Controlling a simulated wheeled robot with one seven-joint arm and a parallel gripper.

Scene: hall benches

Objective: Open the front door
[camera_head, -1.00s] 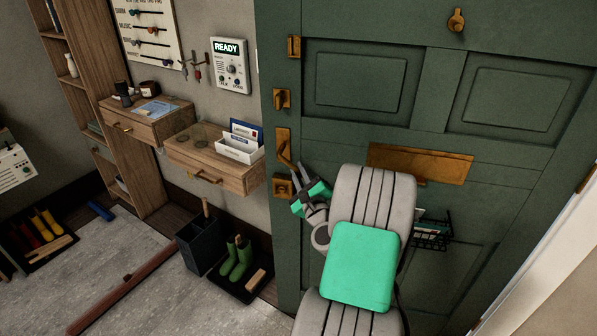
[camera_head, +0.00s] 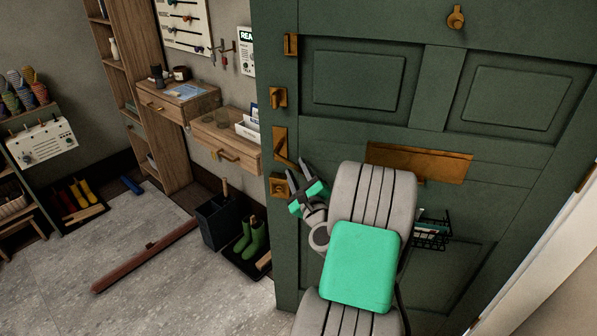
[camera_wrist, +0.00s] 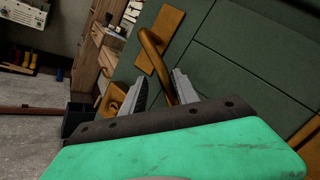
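The green front door (camera_head: 365,110) fills the right of the head view. Its left edge overlaps the wall panel and drawers, so it stands ajar toward me. A brass lever handle (camera_head: 287,157) on its plate near that edge slants downward. My gripper (camera_head: 313,172) is at the lever's end. In the wrist view, the lever (camera_wrist: 152,55) reaches down between the two separated fingers (camera_wrist: 162,85), with its tip close to the right finger. Contact is unclear. A brass latch (camera_head: 278,97) sits above the lever and a square lock plate (camera_head: 281,186) below.
The door carries a brass letter plate (camera_head: 420,162) and a wire basket (camera_head: 432,230). Left of it are wall drawers (camera_head: 225,145), a dark bin (camera_head: 217,218) and green boots (camera_head: 252,238) on a tray. A reddish-brown bar (camera_head: 145,257) lies on the floor.

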